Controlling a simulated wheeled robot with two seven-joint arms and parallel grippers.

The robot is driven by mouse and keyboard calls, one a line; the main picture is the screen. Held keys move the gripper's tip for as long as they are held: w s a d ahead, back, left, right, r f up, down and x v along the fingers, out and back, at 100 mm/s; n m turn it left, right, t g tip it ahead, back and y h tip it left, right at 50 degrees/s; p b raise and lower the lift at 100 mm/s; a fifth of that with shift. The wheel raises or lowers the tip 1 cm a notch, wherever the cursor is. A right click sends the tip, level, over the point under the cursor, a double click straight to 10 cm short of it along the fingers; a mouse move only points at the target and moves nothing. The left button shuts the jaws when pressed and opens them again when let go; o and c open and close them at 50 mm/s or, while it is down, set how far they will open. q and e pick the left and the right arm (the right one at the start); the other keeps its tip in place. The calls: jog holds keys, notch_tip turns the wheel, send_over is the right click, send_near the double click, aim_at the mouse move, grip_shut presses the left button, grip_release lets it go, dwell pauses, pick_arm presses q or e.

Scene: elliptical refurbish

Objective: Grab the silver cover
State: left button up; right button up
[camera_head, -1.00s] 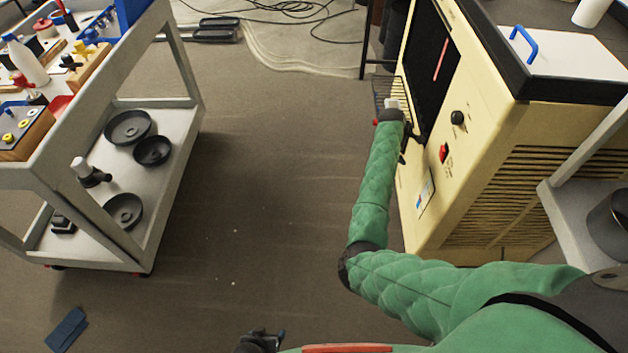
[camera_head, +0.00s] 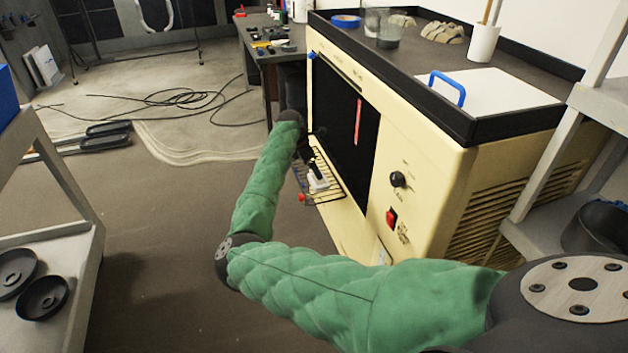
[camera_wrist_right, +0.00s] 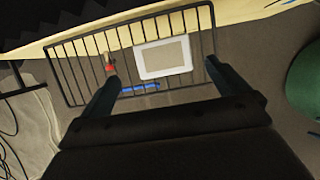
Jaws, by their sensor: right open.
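A pale, rectangular framed piece (camera_wrist_right: 163,57) lies over the black wire rack (camera_wrist_right: 90,60) in the right wrist view; I cannot tell if it is the silver cover. A small white piece (camera_head: 318,182) shows on the rack in the head view. A flat whitish panel with a blue handle (camera_head: 490,98) lies on top of the cream machine. My right gripper (camera_wrist_right: 163,72) is open, its fingers spread to either side of the framed piece, with no grip on it visible. In the head view the right gripper (camera_head: 308,152) is at the rack, partly hidden by the arm. My left gripper is out of view.
The cream machine (camera_head: 430,160) with its dark front opening stands at the right. A grey cart (camera_head: 60,250) with dark discs is at the left. Cables (camera_head: 170,105) lie on the floor behind. Floor between cart and machine is clear.

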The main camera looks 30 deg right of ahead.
jog(key=x, duration=0.2)
jog(key=shift+d+f, duration=0.1)
jog(key=shift+f, duration=0.2)
jog(key=shift+s+x, duration=0.2)
jog(key=shift+x, duration=2.15)
jog(key=shift+d, duration=0.15)
jog(key=shift+r, duration=0.1)
jog(key=c, duration=1)
